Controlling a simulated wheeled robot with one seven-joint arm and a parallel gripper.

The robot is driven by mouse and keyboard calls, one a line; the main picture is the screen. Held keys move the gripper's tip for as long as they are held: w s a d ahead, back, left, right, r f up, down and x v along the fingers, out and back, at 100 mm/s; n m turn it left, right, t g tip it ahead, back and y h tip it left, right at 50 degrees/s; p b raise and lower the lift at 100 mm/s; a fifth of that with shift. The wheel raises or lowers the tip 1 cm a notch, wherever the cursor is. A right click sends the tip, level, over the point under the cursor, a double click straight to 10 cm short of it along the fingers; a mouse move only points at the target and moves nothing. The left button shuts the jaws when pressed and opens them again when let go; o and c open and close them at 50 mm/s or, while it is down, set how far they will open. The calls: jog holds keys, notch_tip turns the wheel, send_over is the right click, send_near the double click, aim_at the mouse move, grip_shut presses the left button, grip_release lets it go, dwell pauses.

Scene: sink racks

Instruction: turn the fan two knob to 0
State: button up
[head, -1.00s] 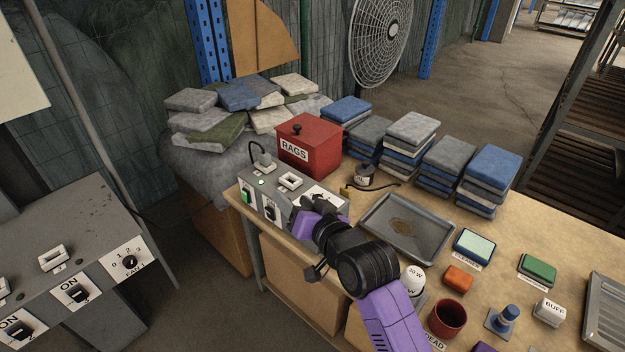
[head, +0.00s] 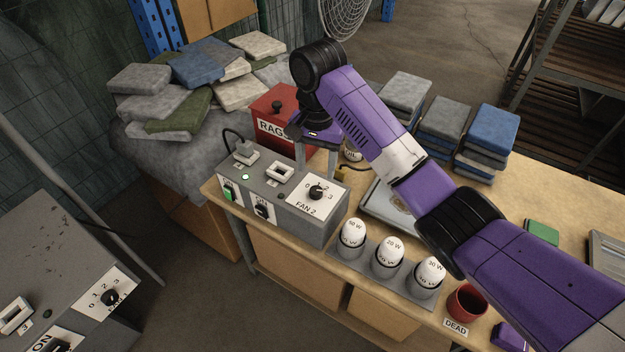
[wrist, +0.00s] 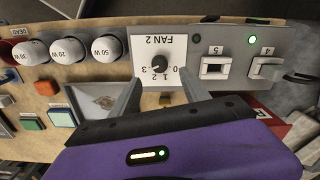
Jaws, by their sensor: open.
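The fan two knob (head: 317,191) is a small black dial on a white plate marked FAN 2, on top of the grey control box (head: 322,232) at its right end. In the wrist view the knob (wrist: 160,63) appears upside down with 0 to 3 along its near side. Its pointer is too small to read surely. My gripper (head: 316,168) is open and empty, behind the knob in the head view. In the wrist view its fingers (wrist: 159,82) stand wide apart, with the knob just beyond the tips and between their lines, apparently untouched.
A red RAGS box (head: 272,110) stands behind the control box, close to my gripper. A switch (head: 263,210) and a socket (head: 279,172) sit left of the knob. Several bulbs stand in a grey holder (head: 366,268) to the right. Another panel (head: 60,245) is at lower left.

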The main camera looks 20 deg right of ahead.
aim_at(316, 190)
jog(key=shift+f+b, duration=0.5)
jog(key=shift+f, duration=3.45)
jog(key=shift+c, duration=0.4)
grip_shut()
